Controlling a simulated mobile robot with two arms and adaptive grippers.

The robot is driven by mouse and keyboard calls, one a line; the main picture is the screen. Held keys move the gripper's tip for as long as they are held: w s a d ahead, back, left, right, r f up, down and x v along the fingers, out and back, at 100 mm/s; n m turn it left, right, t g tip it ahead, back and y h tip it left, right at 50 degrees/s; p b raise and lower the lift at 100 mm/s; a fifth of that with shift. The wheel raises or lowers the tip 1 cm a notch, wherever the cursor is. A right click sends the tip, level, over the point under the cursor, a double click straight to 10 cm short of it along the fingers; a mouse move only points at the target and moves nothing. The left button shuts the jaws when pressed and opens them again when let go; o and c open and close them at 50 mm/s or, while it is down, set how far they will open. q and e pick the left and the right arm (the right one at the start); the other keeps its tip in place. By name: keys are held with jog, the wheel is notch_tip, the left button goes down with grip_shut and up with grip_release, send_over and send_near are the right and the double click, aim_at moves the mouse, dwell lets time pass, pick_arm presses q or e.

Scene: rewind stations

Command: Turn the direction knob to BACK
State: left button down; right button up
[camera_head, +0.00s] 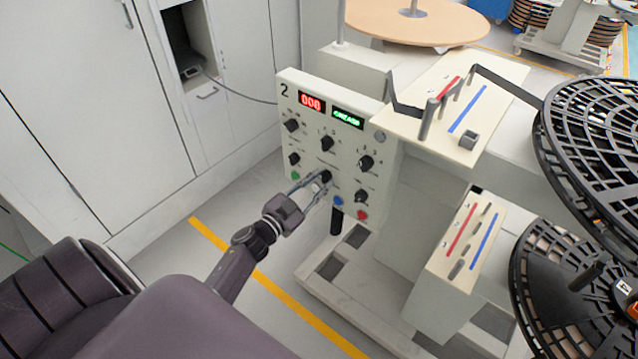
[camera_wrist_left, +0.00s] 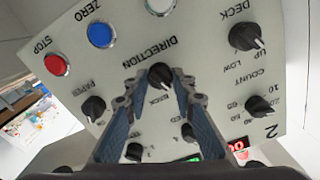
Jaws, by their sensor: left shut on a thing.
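The control panel (camera_head: 308,150) is a cream upright face with several black knobs, coloured buttons and the number 2. The black direction knob (camera_head: 326,176) sits low in the middle of it. In the left wrist view the panel appears upside down, with the direction knob (camera_wrist_left: 160,75) between the fingertips and the words DIRECTION and BACK beside it. My left gripper (camera_head: 318,183) is shut on this knob, one finger on each side; its fingers also show in the left wrist view (camera_wrist_left: 157,80). The fingers partly hide the knob, and I cannot tell where it points. My right gripper is out of view.
Other knobs, such as the deck knob (camera_wrist_left: 248,37), stand close around. A green button (camera_head: 296,175), a blue button (camera_head: 338,201) and a red button (camera_head: 362,215) line the lower panel. The red display (camera_head: 311,102) reads 000. Black reels (camera_head: 600,130) stand at the right.

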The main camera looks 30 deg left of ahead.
pick_arm(q)
jog(key=m+b, duration=0.2)
jog(key=m, duration=0.3)
jog(key=shift+f+m, duration=0.15)
jog(key=shift+m, duration=0.15)
jog(key=shift+m+b, duration=0.85)
jog(key=shift+m, duration=1.25)
jog(key=c, duration=1.6)
grip_release()
jog(key=shift+s, duration=0.1)
jog(key=s, duration=0.8)
jog(key=s+a, duration=0.1)
jog(key=s, duration=0.2)
jog(key=shift+s, duration=0.4)
